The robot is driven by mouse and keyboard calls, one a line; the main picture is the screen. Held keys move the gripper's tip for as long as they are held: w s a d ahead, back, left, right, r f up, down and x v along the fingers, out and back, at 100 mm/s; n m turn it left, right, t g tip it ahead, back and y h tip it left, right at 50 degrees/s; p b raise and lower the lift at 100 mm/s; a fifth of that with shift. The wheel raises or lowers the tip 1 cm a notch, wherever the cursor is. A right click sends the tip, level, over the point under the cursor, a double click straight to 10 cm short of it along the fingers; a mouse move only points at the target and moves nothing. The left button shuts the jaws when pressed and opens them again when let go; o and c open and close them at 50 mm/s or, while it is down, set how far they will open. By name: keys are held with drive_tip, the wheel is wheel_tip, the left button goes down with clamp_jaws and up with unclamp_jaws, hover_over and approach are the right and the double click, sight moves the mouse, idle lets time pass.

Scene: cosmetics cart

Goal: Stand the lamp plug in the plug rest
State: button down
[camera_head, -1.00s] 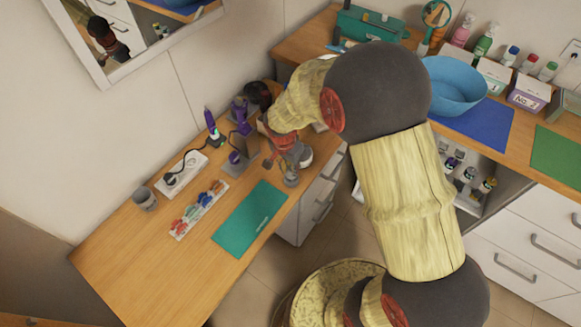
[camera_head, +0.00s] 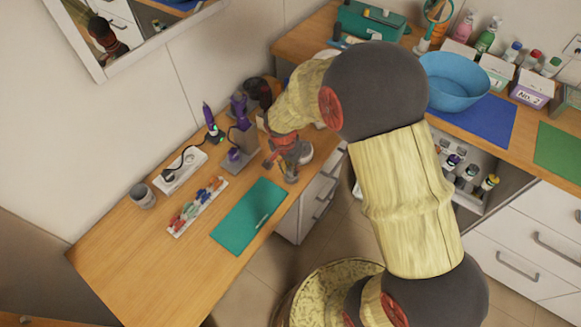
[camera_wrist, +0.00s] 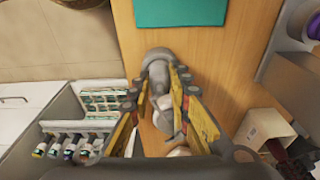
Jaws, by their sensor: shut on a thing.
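My gripper (camera_wrist: 166,82) is shut on a grey, rounded piece (camera_wrist: 156,62) that sticks out past the fingertips in the wrist view; I take it to be the lamp plug. Pale shapes show lower between the fingers, too covered to name. In the head view my gripper (camera_head: 284,160) points down over the right end of the wooden desk (camera_head: 130,245), and the arm hides part of it. A grey round thing (camera_head: 304,152) shows beside it. I cannot make out the plug rest for certain.
A green mat (camera_head: 248,216) lies in front of my gripper. A tray of coloured clips (camera_head: 196,206), a white power strip (camera_head: 181,171), a grey cup (camera_head: 143,195) and a stand with purple tools (camera_head: 240,150) are to the left.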

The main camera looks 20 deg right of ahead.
drive_tip(key=c, duration=1.6)
unclamp_jaws()
drive_tip(key=r, duration=0.4)
drive_tip(key=a+r, duration=0.1)
drive_tip(key=r, duration=0.3)
drive_tip(key=s+r, duration=0.1)
drive_tip(key=r, duration=0.2)
drive_tip(key=shift+a+r, duration=0.3)
drive_tip(key=shift+r, duration=0.1)
